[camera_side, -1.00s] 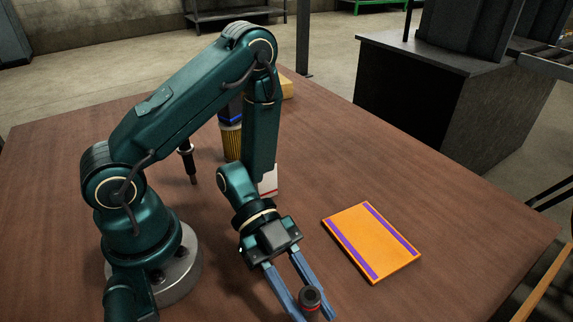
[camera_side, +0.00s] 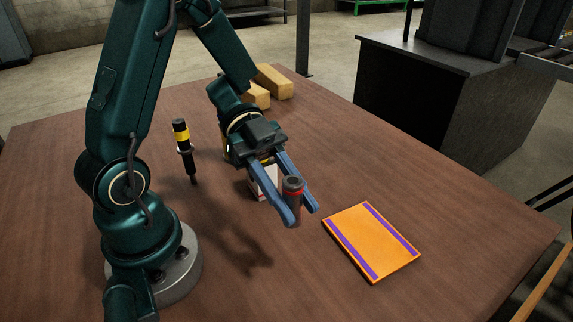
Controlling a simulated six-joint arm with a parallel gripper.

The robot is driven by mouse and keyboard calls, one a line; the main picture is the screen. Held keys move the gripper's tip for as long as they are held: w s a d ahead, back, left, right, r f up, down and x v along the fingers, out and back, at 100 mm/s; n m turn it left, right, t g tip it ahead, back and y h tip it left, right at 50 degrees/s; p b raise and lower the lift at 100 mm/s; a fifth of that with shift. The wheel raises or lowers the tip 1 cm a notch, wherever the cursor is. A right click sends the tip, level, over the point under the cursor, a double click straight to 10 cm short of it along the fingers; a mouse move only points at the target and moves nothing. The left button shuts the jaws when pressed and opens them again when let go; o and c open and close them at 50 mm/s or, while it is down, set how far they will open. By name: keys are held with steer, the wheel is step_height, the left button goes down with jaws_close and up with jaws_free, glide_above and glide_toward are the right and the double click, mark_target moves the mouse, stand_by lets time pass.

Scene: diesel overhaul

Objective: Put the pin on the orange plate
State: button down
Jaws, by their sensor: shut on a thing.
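The pin (camera_side: 292,188) is a short dark grey cylinder with a red band and a hollow top. My gripper (camera_side: 302,214) is shut on it, with one blue finger on each side. The pin is upright and appears to be held above the table, left of the orange plate. The orange plate (camera_side: 372,242) lies flat on the table with two purple stripes along opposite edges. Nothing lies on it.
A black injector-like part with a yellow band (camera_side: 183,145) stands left of my gripper. A white box (camera_side: 264,183) is partly hidden behind my fingers. Yellow blocks (camera_side: 273,82) lie at the back. The brown table (camera_side: 470,225) is clear right of the plate.

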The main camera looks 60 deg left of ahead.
steer(key=shift+w+a+r, duration=0.3)
steer(key=shift+a+r, duration=0.1)
steer(key=shift+a, duration=0.15)
steer(key=w+a+r+n+t, duration=0.25)
steer(key=w+a, duration=0.35)
steer(key=w, duration=0.5)
glide_above(370, 237)
steer(key=shift+t, duration=0.25)
step_height(370, 237, down, 8)
steer(key=shift+f, duration=2.2)
steer(key=shift+f, duration=0.1)
steer(key=c, duration=0.6)
jaws_free()
